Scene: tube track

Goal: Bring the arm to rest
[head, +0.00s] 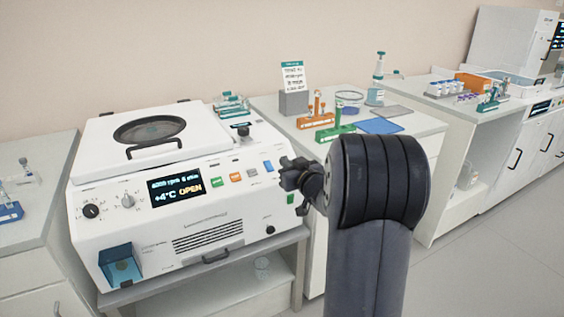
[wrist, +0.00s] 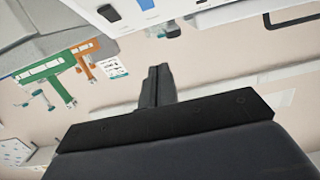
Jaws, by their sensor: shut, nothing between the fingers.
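My gripper (wrist: 158,86) is shut and empty. In the wrist view its two fingers lie together, pointing up toward the white face of the machine. In the head view my arm rises at the right of centre, and the gripper end (head: 289,176) points left in front of the right side of a white centrifuge (head: 212,232). I cannot tell from these views whether it touches the machine. The fingertips are small and partly hidden by the wrist in the head view.
The centrifuge's lid (head: 150,132) looks lowered, while its display (head: 178,188) reads "+4°C OPEN". A bench behind my arm holds an orange rack (head: 316,121), a green rack (head: 335,133) and a blue mat (head: 380,126). Open floor (head: 480,265) lies to the right.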

